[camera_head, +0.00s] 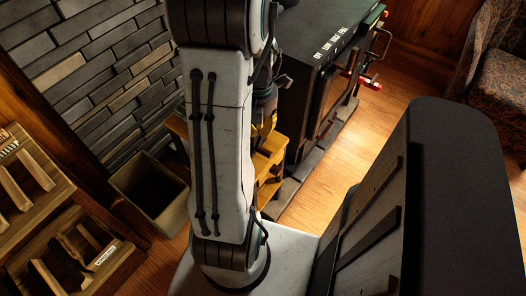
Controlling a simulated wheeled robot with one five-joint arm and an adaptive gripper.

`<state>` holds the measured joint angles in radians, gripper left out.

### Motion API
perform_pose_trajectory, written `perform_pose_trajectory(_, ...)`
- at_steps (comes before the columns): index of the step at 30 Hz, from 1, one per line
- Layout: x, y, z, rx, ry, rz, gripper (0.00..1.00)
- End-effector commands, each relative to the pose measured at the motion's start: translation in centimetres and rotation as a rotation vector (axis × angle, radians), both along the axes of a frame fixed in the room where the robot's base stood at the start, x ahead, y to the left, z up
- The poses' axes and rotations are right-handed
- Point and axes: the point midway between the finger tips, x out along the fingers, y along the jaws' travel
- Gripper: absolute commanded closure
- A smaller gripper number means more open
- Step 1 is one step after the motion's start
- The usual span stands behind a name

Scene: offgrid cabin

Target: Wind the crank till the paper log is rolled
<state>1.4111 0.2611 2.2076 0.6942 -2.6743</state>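My arm stands upright in the middle of the head view and covers much of the scene behind it. A part of what looks like my gripper (265,105) shows just right of the arm, dark with a yellow piece. Its fingertips cannot be made out. It is over or in front of a yellow-brown wooden stand (270,160), which is partly hidden by my arm. I cannot make out the crank or the paper log; they may be behind the arm.
A black stove-like cabinet (318,50) stands behind, with a red-ended handle (368,82) on its right. A grey bin (150,188) and wooden racks (75,245) are at left. A patterned armchair (500,85) is at right. Wooden floor (365,145) lies open between.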

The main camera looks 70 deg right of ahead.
Motion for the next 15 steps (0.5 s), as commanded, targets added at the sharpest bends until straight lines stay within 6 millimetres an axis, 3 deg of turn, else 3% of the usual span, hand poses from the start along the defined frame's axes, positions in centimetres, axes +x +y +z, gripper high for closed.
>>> perform_pose_trajectory(8, 0.0, 0.1, -1.5, 0.006, -0.001, 0.052, 1.0)
perform_pose_trajectory(15, 0.0, 0.4, -5.3, 0.01, 0.0, 0.051, 1.0)
